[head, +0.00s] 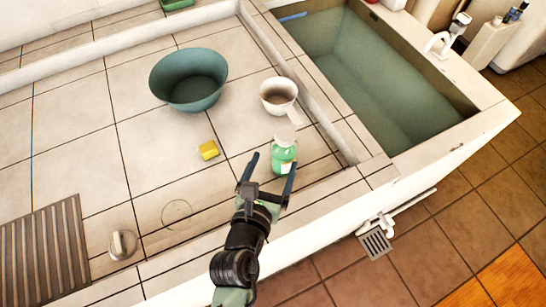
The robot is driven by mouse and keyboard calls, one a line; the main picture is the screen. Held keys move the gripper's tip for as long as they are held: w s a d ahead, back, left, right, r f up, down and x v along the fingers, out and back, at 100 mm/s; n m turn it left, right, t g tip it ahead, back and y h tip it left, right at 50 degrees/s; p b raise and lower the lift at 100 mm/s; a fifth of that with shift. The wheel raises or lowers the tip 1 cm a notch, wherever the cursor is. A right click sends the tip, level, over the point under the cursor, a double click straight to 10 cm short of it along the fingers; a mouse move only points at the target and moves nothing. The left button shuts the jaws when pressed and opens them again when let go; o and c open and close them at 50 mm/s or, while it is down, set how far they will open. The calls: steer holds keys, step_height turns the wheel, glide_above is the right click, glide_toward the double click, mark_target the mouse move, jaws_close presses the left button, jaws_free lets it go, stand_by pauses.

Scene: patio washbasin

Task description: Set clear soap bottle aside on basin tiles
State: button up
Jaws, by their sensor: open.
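A soap bottle (284,158) with green contents and a pale label stands on the basin tiles (150,180) near the front ledge. It appears upright; its top is pale and hard to make out against the tiles. My gripper (272,164) is open and empty, reaching in from the front. Its two dark fingers point toward the bottle, the right one overlapping the bottle's lower edge in the picture. I cannot tell how deep the bottle sits between the fingers, or whether they touch it. The bottle's lower part is partly hidden.
A white dipper (277,90) stands just behind the bottle, its handle toward it. A yellow sponge (208,150) and teal bowl (189,82) lie to the left. A metal knob (123,244) and ribbed mat (45,257) are front left. A water-filled trough (365,85) is right. Left-middle tiles are bare.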

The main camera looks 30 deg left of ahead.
steer(key=shift+s, duration=0.2)
steer(key=shift+r, duration=0.15)
steer(key=w+d+r+m+t+h, duration=0.1)
steer(key=w+d+r+m+t, duration=0.15)
steer(key=r+m, duration=0.65)
steer(key=w+d+r+m+t, duration=0.2)
steer(key=w+r+m, duration=0.25)
steer(key=r, duration=0.75)
steer(key=w+d+r+m+t+h, duration=0.1)
steer(key=w+d+r+m+t, duration=0.15)
steer(key=r+m, duration=0.65)
steer(key=s+d+r+m+t, duration=0.2)
steer(key=r+m, duration=0.3)
steer(key=r, duration=0.4)
steer(key=s+d+r+m+t, duration=0.2)
steer(key=s+r+m, duration=0.3)
steer(key=r, duration=0.5)
steer(key=s+d+r+m+t, duration=0.2)
steer(key=s+d+r+m, duration=0.1)
steer(key=r, duration=0.6)
steer(key=s+m, duration=0.1)
steer(key=m, duration=0.1)
steer(key=shift+r+m+h, duration=0.25)
steer(key=shift+m+h, duration=0.1)
steer(key=shift+h, duration=0.05)
steer(key=shift+w+d, duration=0.1)
